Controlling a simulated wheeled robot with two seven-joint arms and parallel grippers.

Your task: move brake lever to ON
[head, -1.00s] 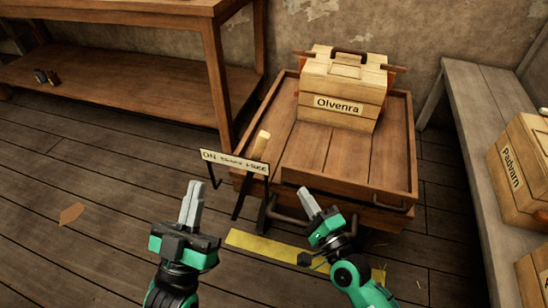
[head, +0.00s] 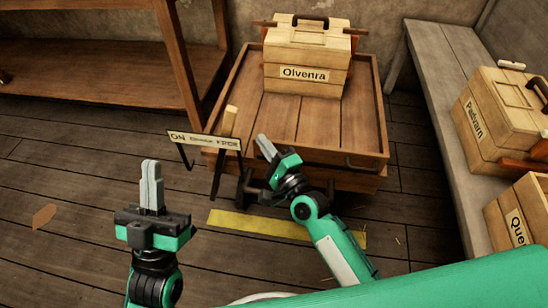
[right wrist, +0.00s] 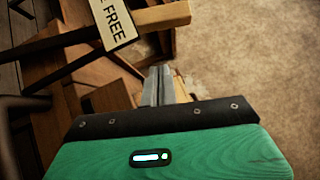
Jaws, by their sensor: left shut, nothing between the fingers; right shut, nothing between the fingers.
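The brake lever (head: 229,122) is a pale wooden handle standing up behind the sign plate (head: 203,140), near the FREE end, at the cart's front left. The plate reads ON at its left end; its right end reads FREE in the right wrist view (right wrist: 114,20). The lever's handle also shows there (right wrist: 163,17). My right gripper (head: 264,147) is shut and empty, just right of the lever and apart from it, over the cart's front edge. My left gripper (head: 151,174) is shut and empty, left of and nearer than the plate. The lever's lower part is partly hidden.
A wooden cart (head: 372,140) carries a crate labelled Olvenra (head: 305,85). A yellow floor strip (head: 262,224) lies in front. A grey bench (head: 432,120) with crates stands right. The floor at left is mostly clear.

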